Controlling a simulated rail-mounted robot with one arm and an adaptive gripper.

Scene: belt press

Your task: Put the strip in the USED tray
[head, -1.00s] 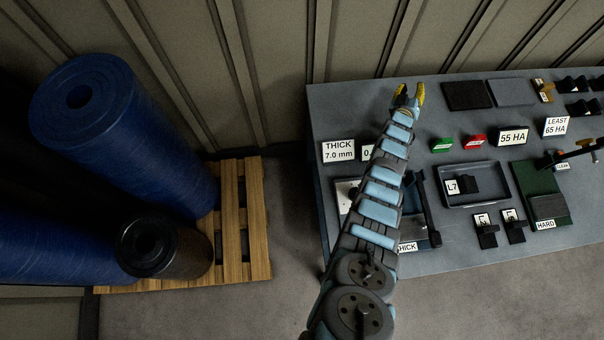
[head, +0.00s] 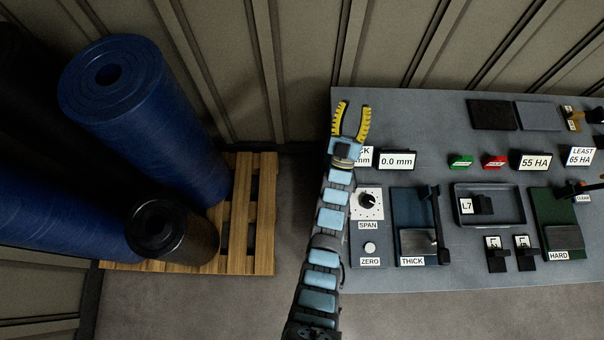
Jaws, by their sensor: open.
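My gripper (head: 352,110) is open and empty, its yellow fingers spread wide near the table's far left edge, beyond the displays. A small dark piece (head: 484,205) with a tag reading L7 lies in a shallow grey tray (head: 521,213) right of the THICK station. I cannot tell for sure whether this piece is the strip. No label reading USED can be made out. Two more dark tagged pieces, one at left (head: 496,262) and one at right (head: 526,262), lie in front of that tray; their tags are too small to read surely.
SPAN and ZERO controls (head: 369,202) lie beside my arm. The green HARD station (head: 551,210) is at right. Dark and grey pads (head: 492,114) lie at the back.

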